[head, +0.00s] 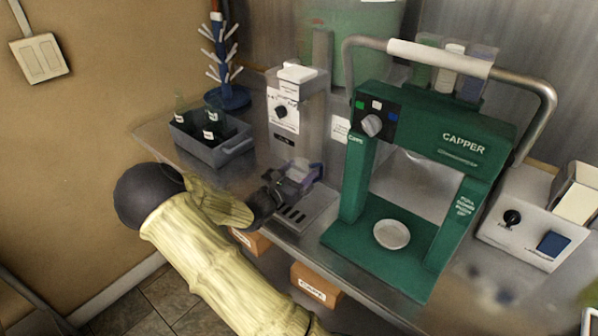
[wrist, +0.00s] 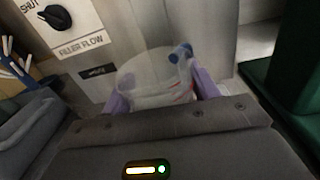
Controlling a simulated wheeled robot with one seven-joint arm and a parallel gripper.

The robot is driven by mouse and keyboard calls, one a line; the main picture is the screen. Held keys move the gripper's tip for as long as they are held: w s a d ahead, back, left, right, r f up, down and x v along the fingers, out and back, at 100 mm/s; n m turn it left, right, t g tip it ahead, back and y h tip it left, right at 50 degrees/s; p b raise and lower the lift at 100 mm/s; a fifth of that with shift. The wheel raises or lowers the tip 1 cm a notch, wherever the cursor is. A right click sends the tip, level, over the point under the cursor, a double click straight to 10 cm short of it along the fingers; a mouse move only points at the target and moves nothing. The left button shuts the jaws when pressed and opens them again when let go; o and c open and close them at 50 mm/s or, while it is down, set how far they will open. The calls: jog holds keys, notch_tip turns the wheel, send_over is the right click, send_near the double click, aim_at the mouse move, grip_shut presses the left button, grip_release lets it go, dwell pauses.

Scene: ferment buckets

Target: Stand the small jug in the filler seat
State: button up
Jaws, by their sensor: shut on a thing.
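The small jug (wrist: 150,80) is a clear, pale container with a blue part at its upper right, seen between the purple fingers of my gripper (wrist: 160,95). In the head view the gripper (head: 298,178) is in front of the grey filler (head: 284,112), and the jug (head: 300,168) shows only as a small pale patch. The slotted filler seat (head: 293,214) lies below and beside the gripper, partly covered by it. The jug's base is hidden, so I cannot tell whether it touches the seat.
The green capper (head: 428,150) with a white round dish (head: 391,234) stands close on the right. A grey crate (head: 212,148) with dark bottles is on the left, before a blue bottle-drying rack (head: 222,62). A control box (head: 530,225) stands at far right.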

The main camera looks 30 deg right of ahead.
jog(key=shift+f, duration=0.2)
jog(key=o, duration=1.1)
jog(key=shift+c, duration=0.2)
jog(key=v, duration=1.7)
jog(key=shift+a+b, duration=0.2)
jog(key=shift+b, duration=0.15)
jog(key=shift+s+r, duration=0.1)
jog(key=shift+s, duration=0.05)
